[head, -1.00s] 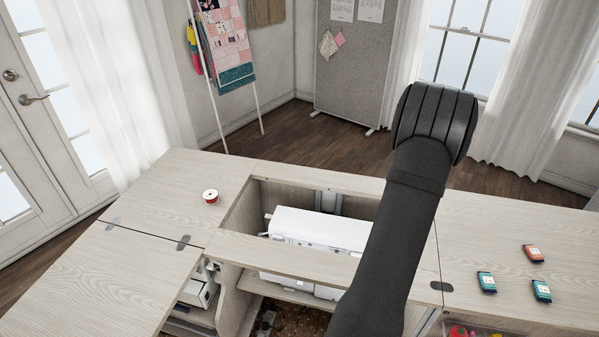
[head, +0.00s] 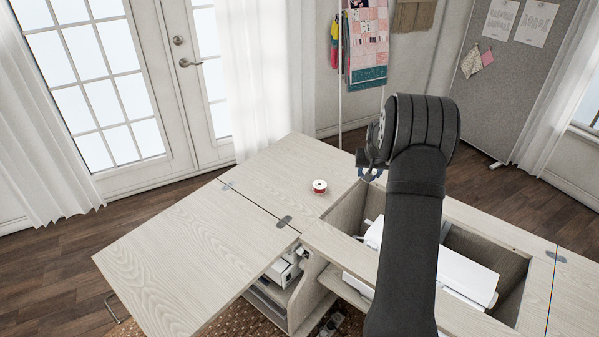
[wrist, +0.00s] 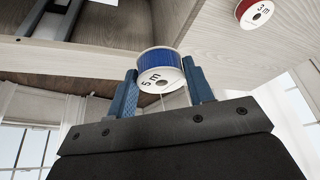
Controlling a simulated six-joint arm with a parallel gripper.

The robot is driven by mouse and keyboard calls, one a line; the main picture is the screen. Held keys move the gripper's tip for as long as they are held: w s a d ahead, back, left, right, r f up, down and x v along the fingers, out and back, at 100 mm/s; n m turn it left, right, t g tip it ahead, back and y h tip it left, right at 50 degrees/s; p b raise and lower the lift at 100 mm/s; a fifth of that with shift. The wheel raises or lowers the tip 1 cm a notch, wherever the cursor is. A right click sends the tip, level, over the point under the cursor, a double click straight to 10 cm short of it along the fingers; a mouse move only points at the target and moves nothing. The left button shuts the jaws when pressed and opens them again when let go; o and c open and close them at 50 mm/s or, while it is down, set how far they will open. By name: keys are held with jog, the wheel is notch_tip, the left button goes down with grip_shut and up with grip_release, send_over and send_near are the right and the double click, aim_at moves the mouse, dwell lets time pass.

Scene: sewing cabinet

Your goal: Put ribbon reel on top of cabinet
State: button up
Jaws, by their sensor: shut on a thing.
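A blue ribbon reel (wrist: 160,58) with a white face marked "5 m" is between the two blue fingers of my gripper (wrist: 160,78) in the wrist view, and the fingers are shut on it. In the head view my gripper (head: 371,172) shows at the left of my arm, near the back edge of the cabinet; the held reel cannot be made out there. The pale wooden cabinet top (head: 262,172) spreads left of the gripper. A red ribbon reel (head: 319,187) lies on it; it also shows in the wrist view (wrist: 256,11), marked "3 m".
An open well with a white sewing machine (head: 465,278) lies right of the gripper, partly behind my arm. The cabinet top left of and behind the red reel is clear. A ladder rack with fabrics (head: 366,45) stands behind.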

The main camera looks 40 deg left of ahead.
jog(key=s+a+n+y, duration=0.1)
jog(key=s+a+n, duration=0.1)
jog(key=s+a, duration=0.45)
jog(key=s+a+n, duration=0.1)
jog(key=s+a, duration=0.3)
jog(key=a, duration=0.5)
send_over(280, 190)
jog(key=d, duration=0.2)
jog(key=shift+n+g, duration=0.3)
jog(key=shift+g, duration=0.1)
jog(key=f, duration=0.4)
jog(key=s+f, duration=0.1)
jog(key=f, duration=0.1)
jog(key=shift+a+f, duration=0.25)
jog(key=shift+f, duration=0.15)
jog(key=shift+a+f, duration=0.15)
jog(key=shift+f, duration=1.95)
jog(key=shift+f, duration=0.1)
jog(key=o, duration=0.9)
jog(key=shift+o, duration=0.2)
jog(key=v, duration=1.2)
